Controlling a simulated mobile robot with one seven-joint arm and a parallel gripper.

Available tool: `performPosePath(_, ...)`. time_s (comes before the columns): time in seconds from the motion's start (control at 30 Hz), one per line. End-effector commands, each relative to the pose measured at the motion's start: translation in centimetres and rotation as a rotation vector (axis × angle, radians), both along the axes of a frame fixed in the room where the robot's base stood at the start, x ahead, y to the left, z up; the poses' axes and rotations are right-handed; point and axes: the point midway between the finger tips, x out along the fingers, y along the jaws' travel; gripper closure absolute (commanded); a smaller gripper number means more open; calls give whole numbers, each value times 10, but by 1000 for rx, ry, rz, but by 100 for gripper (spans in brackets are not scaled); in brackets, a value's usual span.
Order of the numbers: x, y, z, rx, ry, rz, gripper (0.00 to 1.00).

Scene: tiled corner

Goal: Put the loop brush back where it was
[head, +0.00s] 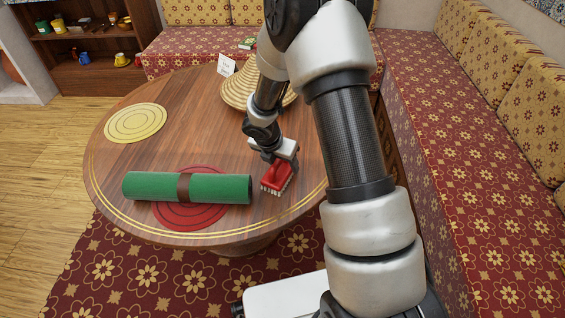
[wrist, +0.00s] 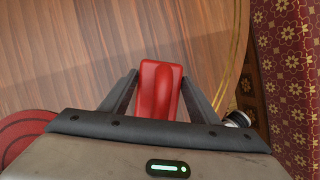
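The loop brush (head: 276,179) has a red back and pale bristles along its lower edge. It is at the right front part of the round wooden table (head: 160,90), right of the green roll. My gripper (head: 278,158) is directly above it, pointing down. In the wrist view the brush's red back (wrist: 160,90) lies between my two fingers (wrist: 160,78), whose tips appear to press on its sides. Whether the bristles touch the table is hard to tell.
A green roll with a brown band (head: 220,189) lies across a red round mat (head: 190,215). A yellow round mat (head: 135,122) is at the left. A woven cone (head: 238,93) and a white card (head: 226,65) stand at the back. A patterned bench (head: 440,150) borders the right.

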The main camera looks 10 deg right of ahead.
Motion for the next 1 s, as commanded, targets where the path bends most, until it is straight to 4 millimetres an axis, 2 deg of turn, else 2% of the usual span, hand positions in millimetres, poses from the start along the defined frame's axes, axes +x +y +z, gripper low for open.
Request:
performPosePath(0.03, 0, 0, 0, 0, 0, 0, 36)
performPosePath(0.1, 0, 0, 0, 0, 0, 0, 28)
performPosePath(0.33, 0, 0, 1, 0, 0, 0, 28)
performPosePath(0.47, -1, 1, 8, 1, -1, -1, 28)
performPosePath(0.57, -4, 5, 22, 0, -2, -1, 28)
performPosePath(0.83, -19, 21, 77, 1, -4, 0, 28)
performPosePath(1.0, -27, 29, 102, 0, -2, -1, 28)
